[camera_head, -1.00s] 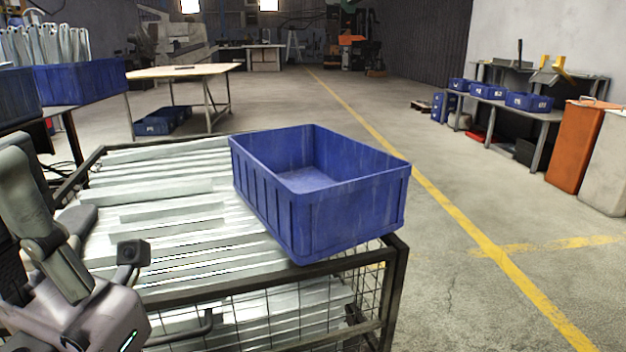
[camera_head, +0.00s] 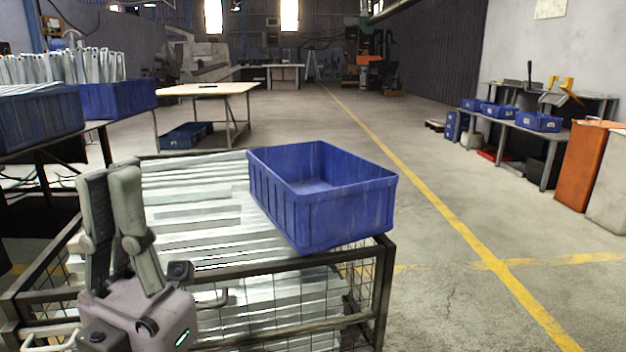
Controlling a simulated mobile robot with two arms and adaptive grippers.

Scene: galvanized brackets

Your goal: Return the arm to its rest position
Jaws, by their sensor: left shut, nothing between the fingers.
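My left gripper (camera_head: 111,174) is at the lower left, its fingers pointing up and shut with nothing between them. It shows in front of the left part of the wire cage (camera_head: 290,262), apart from the blue bin. The blue bin (camera_head: 345,215) looks empty and sits on the cage's right side, over stacked galvanized brackets (camera_head: 190,210). My right gripper is not in view.
Blue bins with upright metal parts (camera_head: 115,98) stand on a dark table at the left. A wooden-topped table (camera_head: 215,90) is behind the cage. An orange bin (camera_head: 585,165) and shelving stand at the right. The floor with yellow lines is clear.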

